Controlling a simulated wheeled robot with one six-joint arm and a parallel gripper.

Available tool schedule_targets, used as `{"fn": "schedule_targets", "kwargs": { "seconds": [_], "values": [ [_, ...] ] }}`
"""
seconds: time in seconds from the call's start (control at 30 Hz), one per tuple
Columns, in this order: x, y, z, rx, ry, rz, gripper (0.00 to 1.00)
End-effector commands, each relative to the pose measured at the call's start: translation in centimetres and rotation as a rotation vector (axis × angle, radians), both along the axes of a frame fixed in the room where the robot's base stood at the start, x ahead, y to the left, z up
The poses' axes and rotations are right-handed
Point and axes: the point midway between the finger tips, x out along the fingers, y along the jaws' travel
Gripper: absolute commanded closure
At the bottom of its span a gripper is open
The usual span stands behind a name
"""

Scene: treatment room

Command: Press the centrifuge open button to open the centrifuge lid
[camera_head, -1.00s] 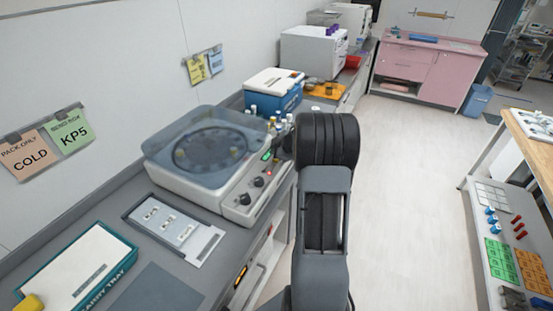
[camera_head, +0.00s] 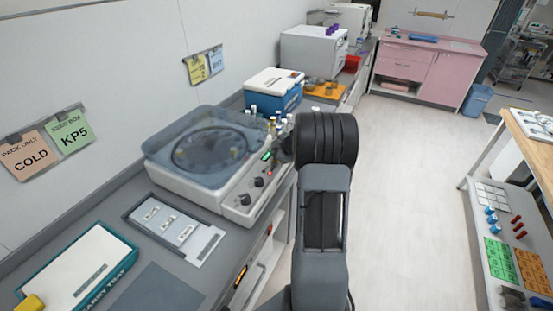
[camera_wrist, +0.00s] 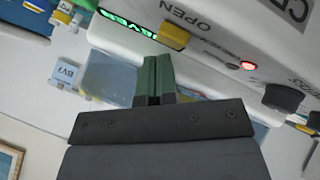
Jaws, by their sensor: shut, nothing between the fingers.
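The white centrifuge (camera_head: 190,187) stands on the grey counter with its see-through lid (camera_head: 185,140) down over a dark rotor. In the wrist view, its front panel (camera_wrist: 225,40) shows a yellow button (camera_wrist: 173,36) beside the word OPEN, a lit green display (camera_wrist: 128,24), a red light (camera_wrist: 248,65) and a black knob (camera_wrist: 283,97). My gripper (camera_wrist: 156,60) is shut and empty. Its fingertips are just short of the yellow button in the picture; I cannot tell whether they touch it. In the head view, my arm hides most of the gripper.
A slide-like grey tray (camera_head: 172,228) and a white-and-teal box (camera_head: 75,268) are on the near counter. Small vials (camera_head: 275,122) and a blue cooler (camera_head: 274,92) stand behind the centrifuge. The floor (camera_head: 405,180) to the right is clear up to a side bench.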

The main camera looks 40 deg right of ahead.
Motion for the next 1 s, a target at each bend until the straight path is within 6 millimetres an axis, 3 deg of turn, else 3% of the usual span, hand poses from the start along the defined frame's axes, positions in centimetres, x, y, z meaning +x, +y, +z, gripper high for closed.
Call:
{"fn": "schedule_targets", "kwargs": {
  "seconds": [1.0],
  "values": [
    [0.0,0.0,-1.1,0.0,0.001,0.0,1.0]
  ]
}}
